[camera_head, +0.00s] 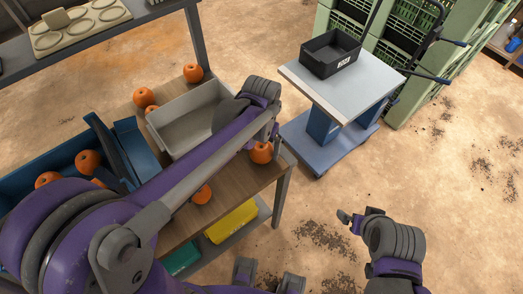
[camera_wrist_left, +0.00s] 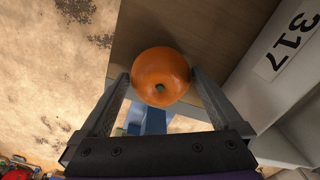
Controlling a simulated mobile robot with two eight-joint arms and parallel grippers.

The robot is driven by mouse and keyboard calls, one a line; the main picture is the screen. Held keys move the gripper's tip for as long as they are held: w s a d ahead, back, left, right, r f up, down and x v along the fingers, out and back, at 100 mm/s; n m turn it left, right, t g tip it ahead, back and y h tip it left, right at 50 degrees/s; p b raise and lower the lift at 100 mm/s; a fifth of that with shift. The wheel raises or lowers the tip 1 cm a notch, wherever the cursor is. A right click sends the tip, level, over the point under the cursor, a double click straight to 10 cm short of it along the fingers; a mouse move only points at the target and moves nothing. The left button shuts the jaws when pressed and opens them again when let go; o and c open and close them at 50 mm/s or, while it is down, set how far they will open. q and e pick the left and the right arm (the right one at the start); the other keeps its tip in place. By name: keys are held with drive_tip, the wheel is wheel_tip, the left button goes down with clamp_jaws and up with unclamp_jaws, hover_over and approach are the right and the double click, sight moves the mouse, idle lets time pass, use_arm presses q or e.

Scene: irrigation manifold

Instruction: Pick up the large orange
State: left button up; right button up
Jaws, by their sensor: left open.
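An orange (camera_head: 261,153) sits on the wooden table near its right edge, partly hidden by my left gripper. It looks among the larger ones in view. My left gripper (camera_head: 273,137) is right at it, from above. In the left wrist view the orange (camera_wrist_left: 161,76) sits between the tips of the two spread fingers of my left gripper (camera_wrist_left: 162,88), its small dark navel facing the camera. Whether the fingers touch it I cannot tell. My right gripper (camera_head: 356,217) is over the floor at the lower right, away from the table.
A grey crate (camera_head: 172,108) stands beside the orange; its side reads 317 in the wrist view. Other oranges lie on the table, one (camera_head: 201,194) near its front. A blue bin (camera_head: 122,140) holds more. A cart (camera_head: 345,85) with a black box stands to the right.

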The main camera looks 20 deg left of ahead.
use_arm(q)
drive_tip(key=shift+f, duration=0.9)
drive_tip(key=shift+c, duration=0.3)
drive_tip(key=c, duration=1)
drive_tip(key=shift+r, duration=0.1)
